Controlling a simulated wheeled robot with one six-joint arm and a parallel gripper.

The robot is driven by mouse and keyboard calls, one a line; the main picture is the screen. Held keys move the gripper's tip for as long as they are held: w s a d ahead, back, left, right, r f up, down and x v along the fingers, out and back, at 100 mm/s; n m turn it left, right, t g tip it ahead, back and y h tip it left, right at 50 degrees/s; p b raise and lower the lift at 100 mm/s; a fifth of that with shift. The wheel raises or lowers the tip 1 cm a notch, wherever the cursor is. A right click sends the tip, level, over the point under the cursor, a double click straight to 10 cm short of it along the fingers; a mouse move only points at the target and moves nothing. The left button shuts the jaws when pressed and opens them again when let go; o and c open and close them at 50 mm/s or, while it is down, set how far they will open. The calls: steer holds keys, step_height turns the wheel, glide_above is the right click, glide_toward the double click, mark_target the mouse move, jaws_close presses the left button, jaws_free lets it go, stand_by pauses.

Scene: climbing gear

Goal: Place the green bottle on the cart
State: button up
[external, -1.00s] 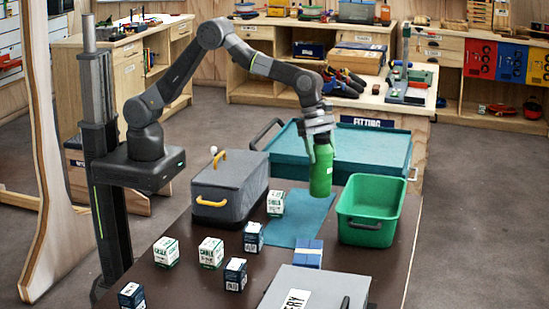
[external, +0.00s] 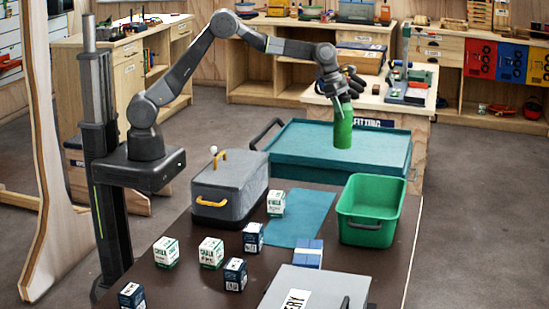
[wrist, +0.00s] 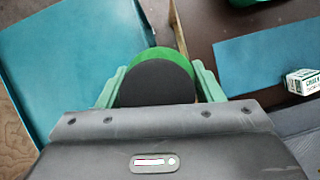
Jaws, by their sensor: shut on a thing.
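The green bottle (external: 343,130) is upright in my gripper (external: 338,98), over the teal cart (external: 290,153) behind the dark table. In the external view its lower end shows against the cart's top; I cannot tell whether it touches. In the wrist view my gripper (wrist: 158,85) has a finger on each side of the bottle, whose dark round top and green rim (wrist: 158,56) show. The cart's teal surface (wrist: 75,65) fills the left of the wrist view.
On the table are a green bin (external: 367,231), a grey box with yellow handles (external: 229,185), a blue mat (external: 300,218) and several small chalk boxes (external: 211,252). A workbench (external: 372,103) stands behind the cart. The cart's top looks otherwise clear.

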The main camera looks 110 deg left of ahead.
steer(key=s+a+r+n+y, duration=0.1)
steer(key=s+a+n, duration=0.1)
steer(key=s+a, duration=0.75)
steer(key=s+a+n+y, duration=0.15)
steer(key=s+a, duration=0.25)
steer(key=a, duration=1)
steer(key=s+a+r+n, duration=0.1)
steer(key=s+a+n, duration=0.2)
steer(key=s+a, duration=0.6)
steer(key=w+a+f+p, duration=0.1)
steer(key=a+f, duration=0.2)
steer(key=f, duration=0.7)
steer(key=o, duration=1.5)
steer(key=shift+f+n, duration=0.1)
steer(key=shift+n, duration=0.15)
steer(key=b+v, duration=0.1)
steer(key=v, duration=1.1)
